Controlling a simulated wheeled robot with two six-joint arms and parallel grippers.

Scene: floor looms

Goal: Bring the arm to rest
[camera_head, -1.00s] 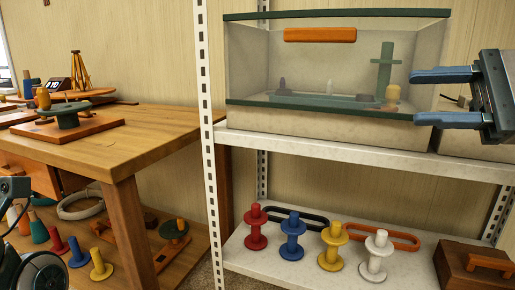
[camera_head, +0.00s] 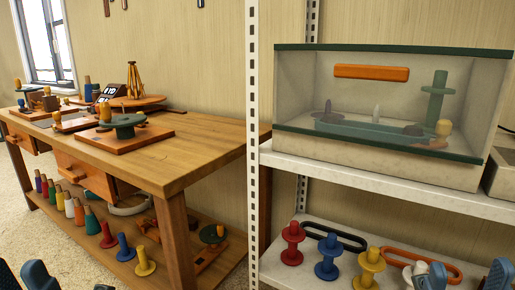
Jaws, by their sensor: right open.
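My right gripper (camera_head: 466,277) is at the bottom right edge of the head view. Its two blue-grey fingertips stand apart with nothing between them.
A shelf rack (camera_head: 253,150) holds a clear-fronted case (camera_head: 300,90) with an orange handle above. Red (camera_head: 292,240), blue (camera_head: 328,258) and yellow (camera_head: 368,268) spools stand below. At left is a wooden workbench (camera_head: 190,165) with several coloured cones and spools underneath.

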